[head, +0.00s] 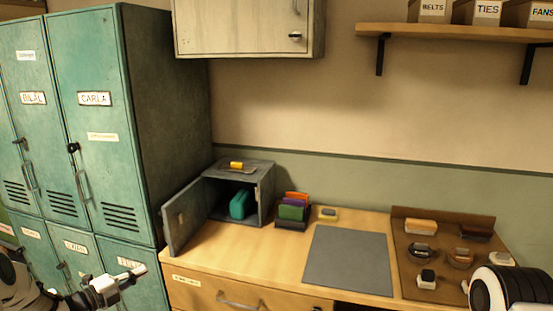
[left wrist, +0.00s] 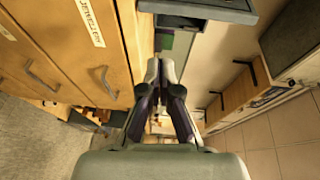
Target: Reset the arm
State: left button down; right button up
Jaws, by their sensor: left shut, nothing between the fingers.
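My left gripper (head: 118,285) is at the lower left of the head view, in front of the teal lockers and left of the wooden counter. It also shows in the left wrist view (left wrist: 158,68), with its fingers closed together and nothing between them. It is apart from the counter and touches nothing that I can see. My right gripper is not seen; only a white and black part of my right arm shows at the lower right of the head view.
Teal lockers (head: 95,150) stand at the left. A grey box (head: 264,200) with its door open holds a teal item (head: 241,204). A grey mat (head: 347,260) lies bare on the counter (head: 235,262). A brown tray (head: 408,278) with several items is at right. A drawer handle (head: 238,303) sticks out.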

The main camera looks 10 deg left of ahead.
pick_arm(q)
jog(key=d+f+n+g, duration=0.2)
jog(key=d+f, duration=0.3)
jog(key=d, duration=0.9)
jog(key=s+d+f+n+g+y, duration=0.2)
jog(key=s+d+f+n+g, duration=0.4)
jog(key=s+d+f, duration=0.65)
jog(key=s+a+f+n+g+y, duration=0.1)
jog(key=s+n+g+y, duration=0.4)
jog(key=s+n, duration=1)
jog(key=s+g, duration=0.2)
jog(key=s, duration=1.1)
jog(key=shift+s+a+f+g, duration=0.15)
jog(key=shift+g, duration=0.15)
